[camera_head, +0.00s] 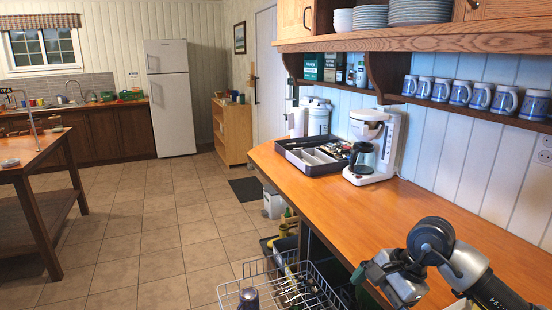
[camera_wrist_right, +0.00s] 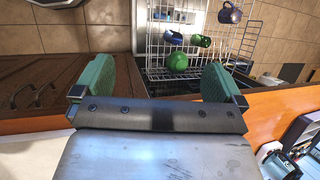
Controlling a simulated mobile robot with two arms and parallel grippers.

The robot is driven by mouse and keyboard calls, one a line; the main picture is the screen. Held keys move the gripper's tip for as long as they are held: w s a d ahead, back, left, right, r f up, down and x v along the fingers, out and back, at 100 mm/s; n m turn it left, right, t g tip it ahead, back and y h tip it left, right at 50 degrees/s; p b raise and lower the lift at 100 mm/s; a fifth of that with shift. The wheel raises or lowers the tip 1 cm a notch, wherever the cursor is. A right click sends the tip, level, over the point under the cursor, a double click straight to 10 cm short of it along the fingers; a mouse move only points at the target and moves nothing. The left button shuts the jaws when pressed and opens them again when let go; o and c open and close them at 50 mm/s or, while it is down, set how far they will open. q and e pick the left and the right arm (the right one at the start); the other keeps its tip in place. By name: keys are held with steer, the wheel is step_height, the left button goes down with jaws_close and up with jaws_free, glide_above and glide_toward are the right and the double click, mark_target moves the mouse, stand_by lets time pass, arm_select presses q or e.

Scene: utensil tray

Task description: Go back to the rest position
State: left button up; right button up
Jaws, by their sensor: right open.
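My right gripper (camera_head: 362,278) is in the lower right of the head view, over the front edge of the wooden counter (camera_head: 440,205) and beside the wire dish rack. In the right wrist view its two green fingers (camera_wrist_right: 158,72) are wide apart with nothing between them. My left gripper is not in view. The dark utensil tray (camera_head: 294,146) lies on the counter's far end, with light compartments and some utensils in it. It is well away from the right gripper.
The wire rack (camera_head: 262,295) is low at the front and holds cups and utensils; it also shows in the wrist view (camera_wrist_right: 154,48). A white coffee maker (camera_head: 384,128) stands beside the tray. Several mugs (camera_head: 460,92) sit on the shelf above. The counter's middle is clear.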

steer(key=s+a+r+m+t+y, duration=0.2)
steer(key=s+a+r+m+y, duration=0.1)
steer(key=a+m+y, duration=0.3)
steer(key=s+a+r+m+t+y, duration=0.2)
steer(key=a+r+m+y, duration=0.2)
steer(key=a+y, duration=0.4)
steer(key=w+d+m+t+h, duration=0.2)
steer(key=d+m+t+h, duration=0.25)
steer(key=m+t, duration=1.1)
steer(key=s+d+f+m+g+h, duration=0.3)
steer(key=d+f+m+h, duration=0.4)
steer(key=m, duration=0.5)
steer(key=s+d+f+m+g+h, duration=0.35)
steer(key=f+m+h, duration=0.5)
steer(key=m, duration=0.45)
steer(key=s+f+m+g+y, duration=0.1)
steer(key=s+f+m+g, duration=0.2)
steer(key=s+f+g, duration=0.35)
steer(key=s+f+m+g, duration=0.3)
steer(key=s+f+g, duration=0.1)
steer(key=s, duration=0.6)
step_height(320, 180, down, 27)
steer(key=s+g, duration=0.1)
steer(key=s+d+f, duration=0.1)
steer(key=s+f, duration=0.6)
steer(key=s, duration=0.1)
steer(key=s+d+f+g, duration=0.1)
steer(key=s+d+f, duration=0.1)
steer(key=s+f, duration=0.6)
steer(key=shift+d, duration=0.25)
